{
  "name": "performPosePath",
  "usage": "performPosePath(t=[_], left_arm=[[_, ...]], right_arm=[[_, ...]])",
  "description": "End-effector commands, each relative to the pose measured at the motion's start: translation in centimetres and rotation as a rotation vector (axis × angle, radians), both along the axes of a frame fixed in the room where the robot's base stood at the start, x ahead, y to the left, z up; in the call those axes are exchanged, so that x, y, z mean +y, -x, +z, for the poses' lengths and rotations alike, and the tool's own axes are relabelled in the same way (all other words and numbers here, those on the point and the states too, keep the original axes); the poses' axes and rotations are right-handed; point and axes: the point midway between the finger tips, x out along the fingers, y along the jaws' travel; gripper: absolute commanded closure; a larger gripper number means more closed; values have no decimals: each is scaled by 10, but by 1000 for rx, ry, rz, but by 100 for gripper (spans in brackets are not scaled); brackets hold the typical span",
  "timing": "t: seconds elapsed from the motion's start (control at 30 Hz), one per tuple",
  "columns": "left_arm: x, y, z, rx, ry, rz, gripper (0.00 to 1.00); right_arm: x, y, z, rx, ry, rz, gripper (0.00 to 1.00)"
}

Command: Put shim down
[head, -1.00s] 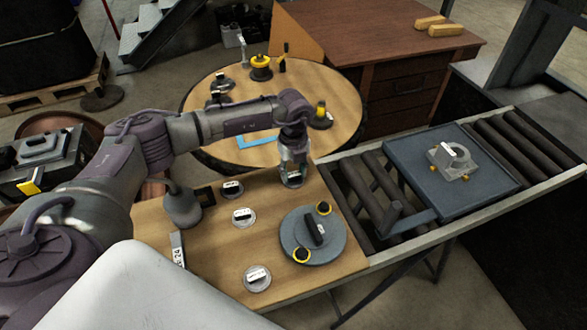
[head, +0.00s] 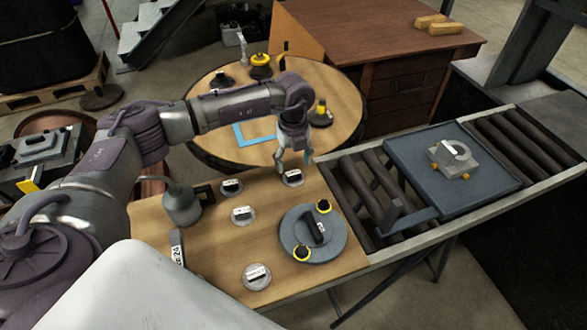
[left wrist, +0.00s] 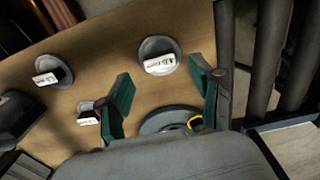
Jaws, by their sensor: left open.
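A round grey shim (head: 292,181) with a white label lies flat on the wooden table near its back right corner. It also shows in the left wrist view (left wrist: 157,47), beyond and between my fingers. My left gripper (head: 292,163) is open and empty, just above this shim and apart from it. In the left wrist view its two green-padded fingers (left wrist: 164,82) are spread wide. Similar labelled round pieces lie on the table: one at the back (head: 231,192), one in the middle (head: 243,221), one at the front (head: 257,283). My right gripper is out of view.
A grey disc (head: 290,237) with two yellow-ringed parts and a black piece sits at the table's right. A dark oil can (head: 181,206) stands at the left. A roller conveyor with a blue tray (head: 410,155) adjoins on the right. A round table (head: 345,105) stands behind.

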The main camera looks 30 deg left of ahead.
Motion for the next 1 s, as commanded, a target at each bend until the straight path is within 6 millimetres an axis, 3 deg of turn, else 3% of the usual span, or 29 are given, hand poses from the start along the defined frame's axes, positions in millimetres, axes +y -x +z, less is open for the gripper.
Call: performPosePath(t=[0.2, 0.4, 0.87, 0.93, 1.0], left_arm=[[0, -1, 48, -4, 1, -1, 34], [0, -1, 77, -2, 1, 0, 34], [-1, 0, 87, 0, 3, -2, 34], [-10, 1, 87, -3, 30, -22, 34], [-32, 3, 89, -13, 100, -68, 34]], right_arm=[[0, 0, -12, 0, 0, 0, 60], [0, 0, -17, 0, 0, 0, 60], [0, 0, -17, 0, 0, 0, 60], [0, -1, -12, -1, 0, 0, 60], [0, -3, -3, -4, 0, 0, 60]])
